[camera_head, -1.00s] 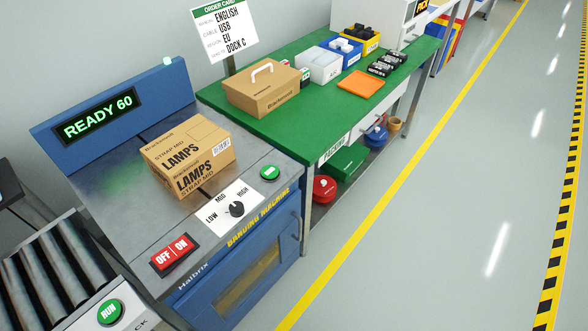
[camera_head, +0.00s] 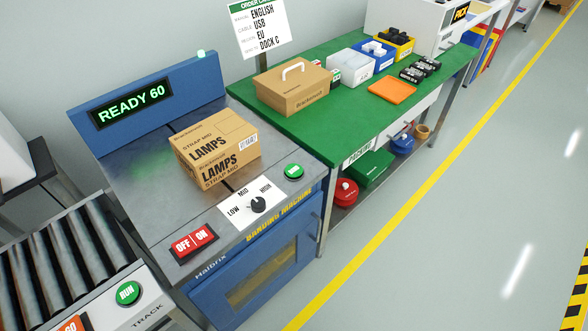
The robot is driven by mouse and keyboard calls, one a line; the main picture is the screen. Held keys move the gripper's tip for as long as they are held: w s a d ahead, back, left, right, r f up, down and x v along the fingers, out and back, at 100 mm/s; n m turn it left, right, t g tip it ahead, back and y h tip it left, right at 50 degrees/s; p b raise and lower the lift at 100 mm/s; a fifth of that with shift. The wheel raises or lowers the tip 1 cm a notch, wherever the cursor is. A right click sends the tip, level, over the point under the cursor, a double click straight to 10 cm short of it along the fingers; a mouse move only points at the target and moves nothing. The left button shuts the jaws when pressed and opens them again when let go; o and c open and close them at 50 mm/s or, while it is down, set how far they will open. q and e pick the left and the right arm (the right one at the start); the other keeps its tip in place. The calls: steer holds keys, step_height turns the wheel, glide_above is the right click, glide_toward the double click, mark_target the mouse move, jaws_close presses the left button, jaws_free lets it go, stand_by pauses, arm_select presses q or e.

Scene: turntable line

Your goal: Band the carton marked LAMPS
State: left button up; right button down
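The carton marked LAMPS (camera_head: 214,151) sits on the steel top of the blue banding machine (camera_head: 243,288). Its label also reads STRAP MID. The machine's display (camera_head: 131,104) reads READY 60 in green. A black dial (camera_head: 258,204) sits on a white LOW, MID, HIGH plate; its exact setting is hard to tell, but its mark seems turned toward the HIGH side. A red OFF/ON switch (camera_head: 194,243) is at the front left, and a green button (camera_head: 294,171) is at the right of the top. Neither of my grippers is in view.
A roller track (camera_head: 60,255) with a green RUN button (camera_head: 127,292) stands at the left. A green packing bench (camera_head: 330,124) at the right bears a closed brown box (camera_head: 293,93), bins and an orange tray (camera_head: 392,89). The floor at the right is clear.

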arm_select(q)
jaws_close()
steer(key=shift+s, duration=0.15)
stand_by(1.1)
